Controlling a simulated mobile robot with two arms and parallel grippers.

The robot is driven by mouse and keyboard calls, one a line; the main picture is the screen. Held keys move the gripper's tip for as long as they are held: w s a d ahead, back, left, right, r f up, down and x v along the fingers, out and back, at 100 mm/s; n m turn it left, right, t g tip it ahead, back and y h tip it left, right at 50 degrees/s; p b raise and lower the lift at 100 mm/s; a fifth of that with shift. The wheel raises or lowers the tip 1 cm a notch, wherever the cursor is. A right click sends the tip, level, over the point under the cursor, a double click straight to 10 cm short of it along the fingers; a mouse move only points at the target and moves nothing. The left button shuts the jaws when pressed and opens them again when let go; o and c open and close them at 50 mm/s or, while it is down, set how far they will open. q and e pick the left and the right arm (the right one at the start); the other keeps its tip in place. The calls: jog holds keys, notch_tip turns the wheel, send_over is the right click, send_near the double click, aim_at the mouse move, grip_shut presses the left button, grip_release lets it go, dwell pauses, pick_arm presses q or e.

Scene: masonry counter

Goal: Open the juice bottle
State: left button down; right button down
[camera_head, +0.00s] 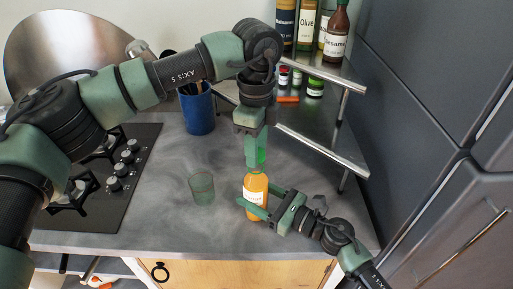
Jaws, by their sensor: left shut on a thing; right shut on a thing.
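The juice bottle (256,186) is orange with a pale label and stands upright near the front of the grey counter. My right gripper (262,205) comes in from the lower right and is shut on the bottle's body, one green finger on each side. My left gripper (256,160) points straight down from above, its fingertips at the top of the bottle. It is shut on the bottle's cap, which its fingers hide. I cannot tell whether the cap is loose from the neck.
A greenish glass (202,188) stands left of the bottle. A blue utensil holder (198,112) is behind, and a black gas hob (100,190) is at left. A metal corner shelf (325,150) with jars and bottles stands at the back right, beside dark cabinets (420,90).

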pick_arm(q)
jog(key=shift+r, duration=1.95)
pick_arm(e)
jog(key=shift+c, duration=1.9)
grip_release()
jog(key=shift+d, duration=0.1)
